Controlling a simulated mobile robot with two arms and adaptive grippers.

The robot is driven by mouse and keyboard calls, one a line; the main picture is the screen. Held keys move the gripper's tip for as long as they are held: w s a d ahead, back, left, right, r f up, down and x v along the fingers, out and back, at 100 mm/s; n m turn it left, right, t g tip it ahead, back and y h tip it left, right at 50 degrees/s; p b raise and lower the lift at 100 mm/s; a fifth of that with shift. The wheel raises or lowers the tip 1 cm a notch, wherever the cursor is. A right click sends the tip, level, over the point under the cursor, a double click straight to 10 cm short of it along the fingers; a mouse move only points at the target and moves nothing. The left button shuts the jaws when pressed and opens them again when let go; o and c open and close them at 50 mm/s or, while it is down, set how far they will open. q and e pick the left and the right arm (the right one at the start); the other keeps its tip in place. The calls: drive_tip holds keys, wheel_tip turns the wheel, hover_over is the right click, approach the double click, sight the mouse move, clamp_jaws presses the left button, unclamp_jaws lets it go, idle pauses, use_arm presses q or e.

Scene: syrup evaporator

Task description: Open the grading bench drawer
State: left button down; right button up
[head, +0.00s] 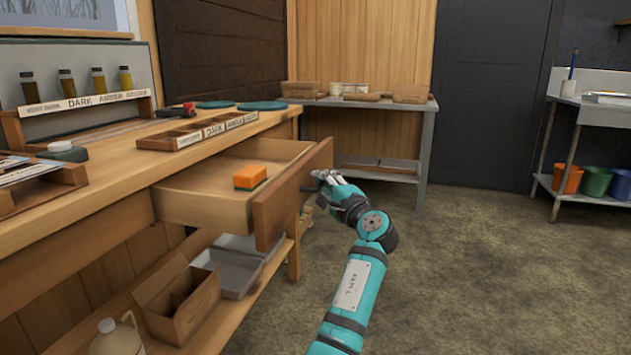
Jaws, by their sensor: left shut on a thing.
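The grading bench (110,185) is a long wooden bench on the left. Its drawer (195,207) is pulled well out, with the front panel (290,195) standing clear of the bench and the inside showing. An orange and green sponge (250,177) lies in the drawer. My left gripper (318,182) is at the outer face of the drawer front, shut on the drawer handle, which is mostly hidden by the fingers. My right gripper is not in view.
A sorting tray (197,131), labelled sample bottles (97,80) and teal discs (262,106) sit on the bench. Below are a cardboard box (178,305) and a jug (117,340). A grey table (425,130) stands behind. The floor to the right is clear.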

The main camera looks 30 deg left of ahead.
use_arm(q)
drive_tip(key=shift+f, duration=0.35)
drive_tip(key=c, duration=1.4)
unclamp_jaws()
drive_tip(key=shift+r, duration=0.15)
drive_tip(key=v, duration=1.2)
drive_tip(key=shift+r, duration=0.1)
